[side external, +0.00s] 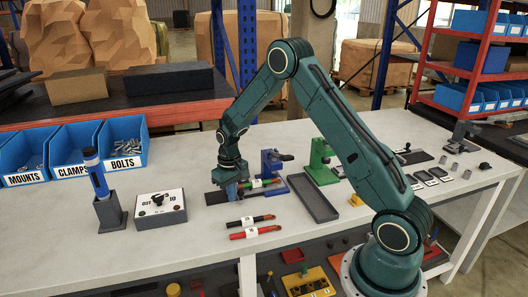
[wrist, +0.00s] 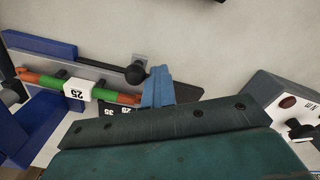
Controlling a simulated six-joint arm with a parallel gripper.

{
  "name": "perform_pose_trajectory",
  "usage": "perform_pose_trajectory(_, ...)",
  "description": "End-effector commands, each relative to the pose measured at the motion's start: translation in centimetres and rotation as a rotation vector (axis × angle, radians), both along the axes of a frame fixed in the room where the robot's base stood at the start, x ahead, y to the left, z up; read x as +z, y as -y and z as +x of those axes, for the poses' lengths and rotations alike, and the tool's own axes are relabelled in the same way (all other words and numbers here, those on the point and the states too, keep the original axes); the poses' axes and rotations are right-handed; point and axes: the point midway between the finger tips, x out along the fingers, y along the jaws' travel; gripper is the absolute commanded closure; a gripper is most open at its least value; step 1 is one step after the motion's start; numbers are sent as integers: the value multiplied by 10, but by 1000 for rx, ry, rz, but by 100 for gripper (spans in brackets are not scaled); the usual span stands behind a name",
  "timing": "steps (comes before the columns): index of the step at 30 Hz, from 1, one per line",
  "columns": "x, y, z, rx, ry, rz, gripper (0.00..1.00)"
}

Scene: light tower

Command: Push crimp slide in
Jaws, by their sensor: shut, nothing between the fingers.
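The crimp slide, a grey bar with a black ball knob (wrist: 135,73), runs beside a blue fixture in the wrist view. The blue crimp station (side external: 272,163) stands on the bench in the side view. In the side view my gripper (side external: 231,192) hides the knob.
Two labelled cables, one dark (side external: 250,221) and one red (side external: 255,232), lie in front. A white-topped box with a black knob (side external: 160,207) stands left. A green press (side external: 322,163) and a grey tray (side external: 313,198) stand right. Bare bench lies at the front left.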

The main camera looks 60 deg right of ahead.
Motion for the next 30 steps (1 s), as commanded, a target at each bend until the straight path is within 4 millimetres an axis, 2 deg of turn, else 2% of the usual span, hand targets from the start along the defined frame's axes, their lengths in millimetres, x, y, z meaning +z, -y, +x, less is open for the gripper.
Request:
perform_pose_trajectory(16,0,1,-2,-5,-6,-2,100)
perform_pose_trajectory(30,13,-6,6,-2,-2,0,100)
